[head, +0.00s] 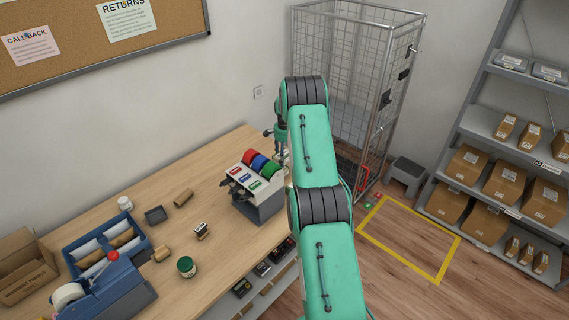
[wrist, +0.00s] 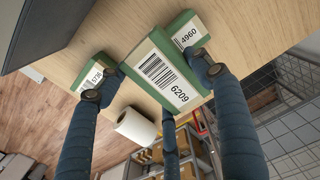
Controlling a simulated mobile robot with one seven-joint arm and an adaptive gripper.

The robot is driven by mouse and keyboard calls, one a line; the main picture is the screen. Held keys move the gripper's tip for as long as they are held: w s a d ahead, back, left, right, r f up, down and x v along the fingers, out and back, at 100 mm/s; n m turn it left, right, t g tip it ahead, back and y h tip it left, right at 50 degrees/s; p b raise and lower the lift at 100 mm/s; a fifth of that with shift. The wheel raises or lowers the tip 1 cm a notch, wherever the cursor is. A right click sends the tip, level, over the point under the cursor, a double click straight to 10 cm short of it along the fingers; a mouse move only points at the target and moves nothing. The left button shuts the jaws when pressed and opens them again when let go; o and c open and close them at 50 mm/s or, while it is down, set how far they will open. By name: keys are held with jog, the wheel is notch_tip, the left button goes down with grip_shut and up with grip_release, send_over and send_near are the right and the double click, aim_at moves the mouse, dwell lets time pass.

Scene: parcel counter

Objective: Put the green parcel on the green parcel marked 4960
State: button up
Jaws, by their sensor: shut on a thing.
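In the wrist view my gripper (wrist: 158,84) is shut on a green parcel (wrist: 168,74) with a white barcode label marked 6209. The green parcel marked 4960 (wrist: 184,40) is just to its right in the wrist view, on the wooden counter and partly hidden by a finger. Another green parcel (wrist: 97,73) is to the left, its label number hard to read. Whether the held parcel touches the counter or the other parcels I cannot tell. In the head view my arm hides the gripper and these parcels.
A grey holder with red, blue and green rolls (head: 262,207) stands on the counter (head: 150,205) beside my arm. A wire cage (head: 350,75) is behind. A white roll (wrist: 136,126) shows in the wrist view.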

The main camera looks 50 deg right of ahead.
aim_at(285, 163)
jog(key=shift+f, duration=0.1)
jog(key=shift+f+p, duration=0.3)
jog(key=shift+f, duration=1.65)
jog(key=shift+f, duration=0.15)
jog(key=o, duration=1.3)
notch_tip(285, 163, up, 12)
jog(key=shift+f+b, duration=0.1)
jog(key=shift+b, duration=0.75)
jog(key=shift+r, duration=0.25)
